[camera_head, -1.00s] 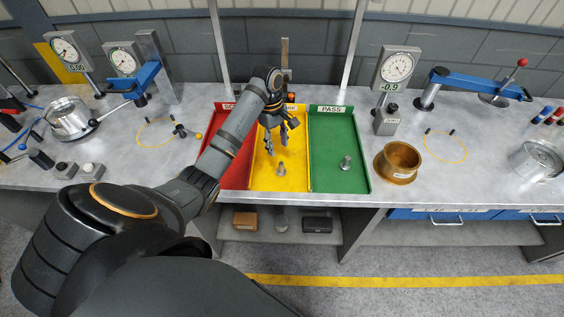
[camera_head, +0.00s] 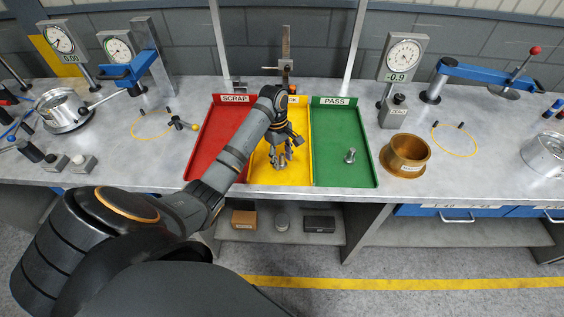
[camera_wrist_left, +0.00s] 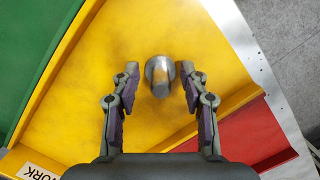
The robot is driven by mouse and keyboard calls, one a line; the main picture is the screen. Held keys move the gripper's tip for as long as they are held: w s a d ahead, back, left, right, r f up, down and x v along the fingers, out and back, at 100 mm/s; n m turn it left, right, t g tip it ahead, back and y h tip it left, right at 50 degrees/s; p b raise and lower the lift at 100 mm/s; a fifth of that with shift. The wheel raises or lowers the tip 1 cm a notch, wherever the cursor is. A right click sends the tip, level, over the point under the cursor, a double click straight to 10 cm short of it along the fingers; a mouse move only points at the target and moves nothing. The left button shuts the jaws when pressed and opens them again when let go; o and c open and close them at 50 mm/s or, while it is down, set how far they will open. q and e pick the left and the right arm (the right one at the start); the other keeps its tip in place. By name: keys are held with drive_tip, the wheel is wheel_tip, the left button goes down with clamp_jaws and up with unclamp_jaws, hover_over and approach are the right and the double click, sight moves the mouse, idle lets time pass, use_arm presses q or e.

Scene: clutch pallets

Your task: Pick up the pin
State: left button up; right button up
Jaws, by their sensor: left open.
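A grey metal pin (camera_wrist_left: 160,75) with a wider round flange lies or stands in the yellow tray (camera_wrist_left: 205,40). In the left wrist view it is between and just beyond my open fingertips, with a gap on each side. My left gripper (camera_wrist_left: 160,85) is open and empty. In the head view my left gripper (camera_head: 281,155) is low over the yellow tray (camera_head: 272,178), right above the pin (camera_head: 278,166), which it partly hides. A second pin (camera_head: 350,156) stands in the green PASS tray (camera_head: 330,125). My right gripper is not in view.
The red SCRAP tray (camera_head: 217,133) is left of the yellow one, with low walls between. A brass ring (camera_head: 405,155) stands right of the green tray. Dial gauges (camera_head: 404,58) and blue lever arms (camera_head: 485,72) stand farther off. The bench's front edge is close.

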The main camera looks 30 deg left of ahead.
use_arm(q)
drive_tip(key=shift+r, duration=0.1)
clamp_jaws()
idle(0.3)
